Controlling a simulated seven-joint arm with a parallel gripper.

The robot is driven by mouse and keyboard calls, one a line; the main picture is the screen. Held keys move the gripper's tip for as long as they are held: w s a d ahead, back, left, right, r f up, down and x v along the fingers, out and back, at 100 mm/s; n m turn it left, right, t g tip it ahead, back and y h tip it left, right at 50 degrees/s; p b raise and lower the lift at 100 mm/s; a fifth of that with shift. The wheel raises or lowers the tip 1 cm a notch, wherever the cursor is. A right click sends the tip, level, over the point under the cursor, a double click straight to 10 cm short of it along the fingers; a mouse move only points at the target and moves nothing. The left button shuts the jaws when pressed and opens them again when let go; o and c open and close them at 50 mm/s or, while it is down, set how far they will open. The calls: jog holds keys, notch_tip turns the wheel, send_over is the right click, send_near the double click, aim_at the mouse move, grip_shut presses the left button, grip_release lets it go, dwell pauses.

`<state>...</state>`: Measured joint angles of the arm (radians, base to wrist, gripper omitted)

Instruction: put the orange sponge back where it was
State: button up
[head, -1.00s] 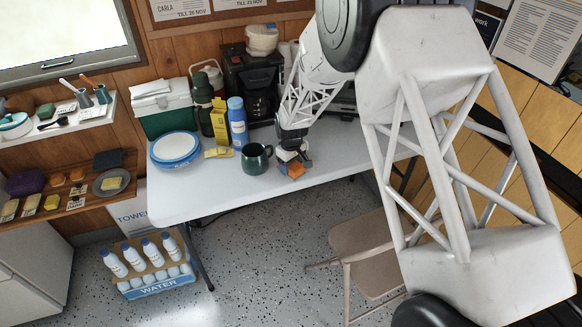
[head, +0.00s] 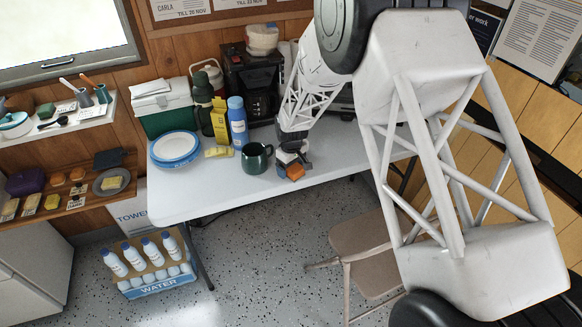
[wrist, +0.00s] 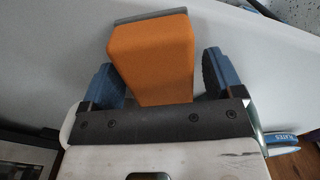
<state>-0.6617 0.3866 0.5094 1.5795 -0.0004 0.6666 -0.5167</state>
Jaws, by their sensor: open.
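The orange sponge (head: 295,172) is a block with a grey face, at the front edge area of the white table, just right of the green mug (head: 257,158). My gripper (head: 291,160) is at it, pointing down. In the wrist view the sponge (wrist: 152,55) lies between the two blue fingers of my gripper (wrist: 160,80). The fingers are open, with a small gap visible at the right finger; contact at the left finger is unclear. Whether the sponge rests on the table is hard to tell.
A brown wall shelf (head: 75,212) at left holds several sponge-like blocks, labels and a grey plate (head: 111,181). The white table (head: 200,198) also bears a plate stack (head: 175,146), a yellow block (head: 218,152) and a blue bottle (head: 238,125). A folding chair (head: 372,245) stands in front.

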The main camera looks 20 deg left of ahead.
jog(key=shift+r, duration=0.15)
notch_tip(320, 180, up, 12)
dwell(0.7)
dwell(0.5)
jog(key=s+d+r+m, duration=0.2)
jog(key=s+d+r, duration=0.1)
jog(key=d+r, duration=0.55)
jog(key=s+d+r+m+t, duration=0.1)
jog(key=s+d+r+m, duration=0.3)
jog(key=d, duration=0.7)
jog(key=s+d+r, duration=0.2)
jog(key=d+r, duration=0.6)
jog(key=d, duration=0.2)
jog(key=s+d+r+m+t, duration=0.1)
jog(key=s+d+r+m, duration=0.35)
jog(key=s+d, duration=0.95)
jog(key=s+d+m, duration=0.3)
jog(key=s+d, duration=0.6)
jog(key=s, duration=0.5)
jog(key=shift+f+t, duration=0.3)
